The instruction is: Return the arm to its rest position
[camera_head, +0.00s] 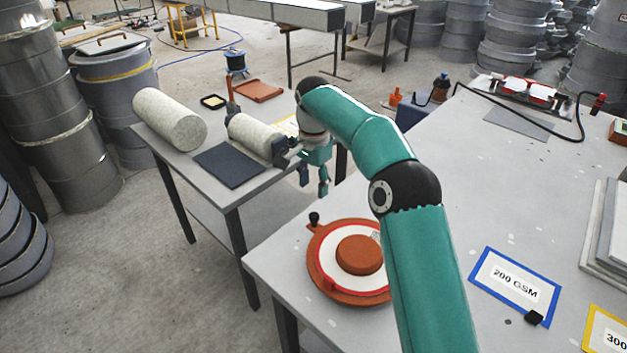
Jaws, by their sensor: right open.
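My right arm (425,270) is teal with black joints. It reaches up from the bottom of the view and bends over to the left. Its gripper (313,184) points down, with its fingers apart and nothing between them. It hangs near the right end of the smaller left table, by the gap between the two tables. A pale fabric roll (252,133) lies just left of the gripper, with a dark part at its right end. I cannot tell whether the gripper touches that part. My left gripper is not in view.
An orange round mould (317,271) with a white, red-edged disc lies on the right table (480,200), partly behind my arm. A blue-framed "200 GSM" card (488,285) lies right of the arm. Another roll (170,119) and a dark mat (229,166) lie on the left table.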

